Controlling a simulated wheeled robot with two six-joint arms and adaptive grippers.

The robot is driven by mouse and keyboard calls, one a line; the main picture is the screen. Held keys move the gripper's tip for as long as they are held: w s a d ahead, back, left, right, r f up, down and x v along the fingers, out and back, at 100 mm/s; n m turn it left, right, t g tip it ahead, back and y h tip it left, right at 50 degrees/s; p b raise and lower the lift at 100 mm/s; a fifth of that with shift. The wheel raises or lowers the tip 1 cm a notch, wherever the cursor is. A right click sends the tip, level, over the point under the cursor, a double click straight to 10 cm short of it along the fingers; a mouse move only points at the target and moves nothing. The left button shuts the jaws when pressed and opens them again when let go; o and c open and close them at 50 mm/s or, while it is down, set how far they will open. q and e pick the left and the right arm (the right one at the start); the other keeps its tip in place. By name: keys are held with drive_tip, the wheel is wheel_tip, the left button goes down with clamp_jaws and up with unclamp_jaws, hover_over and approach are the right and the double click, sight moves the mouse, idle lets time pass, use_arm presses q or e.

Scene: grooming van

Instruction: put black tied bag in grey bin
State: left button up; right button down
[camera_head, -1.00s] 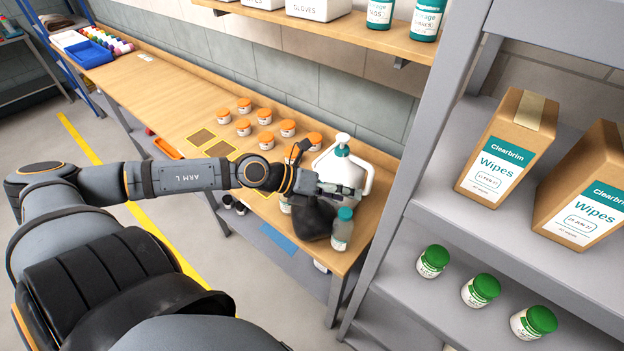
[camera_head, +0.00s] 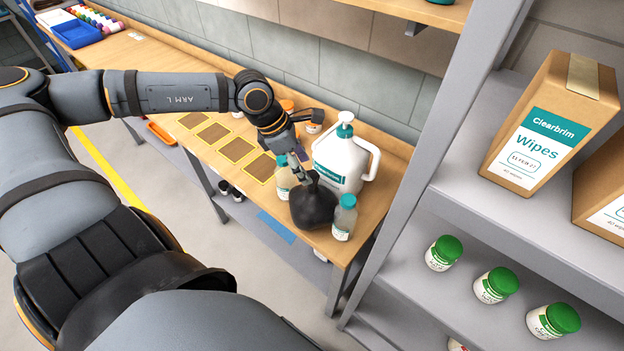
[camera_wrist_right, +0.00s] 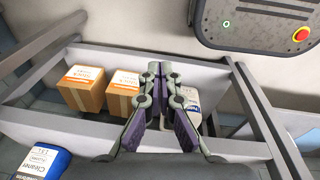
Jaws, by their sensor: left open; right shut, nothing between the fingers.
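The black tied bag (camera_head: 312,207) stands near the right end of the wooden bench (camera_head: 228,122), between two small teal-capped bottles. My left gripper (camera_head: 302,174) is open and points down at the bag's knotted top, its fingers close to the knot. I cannot tell whether they touch it. My right gripper (camera_wrist_right: 165,105) shows only in the right wrist view, shut and empty, away from the bag. I do not see a grey bin in these frames.
A white jug (camera_head: 341,160) stands right behind the bag. A teal-capped bottle (camera_head: 344,218) is close at its right, another bottle (camera_head: 285,178) at its left. A grey shelf (camera_head: 470,210) with cartons and green-lidded jars rises at right. Cartons (camera_wrist_right: 82,90) lie below my right gripper.

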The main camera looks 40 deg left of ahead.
sight(312, 197)
use_arm(q)
drive_tip(key=shift+d+f+b, duration=0.25)
drive_tip(key=shift+f+b, duration=0.45)
drive_tip(key=shift+b, duration=0.3)
drive_tip(key=shift+r, duration=0.1)
drive_tip(key=b+x, duration=0.1)
drive_tip(key=b, duration=0.3)
drive_tip(key=b+x, duration=0.1)
drive_tip(key=b, duration=0.4)
drive_tip(key=shift+a+f, duration=0.2)
drive_tip(key=shift+r, duration=0.2)
drive_tip(key=shift+p+x, duration=0.7)
drive_tip(key=shift+x, duration=0.4)
drive_tip(key=shift+w+d+f, duration=0.3)
drive_tip(key=shift+f, duration=0.1)
clamp_jaws()
use_arm(e)
wheel_tip(312, 197, down, 11)
drive_tip(key=s, duration=0.1)
drive_tip(key=shift+s+f, duration=0.15)
drive_tip(key=shift+s, duration=0.15)
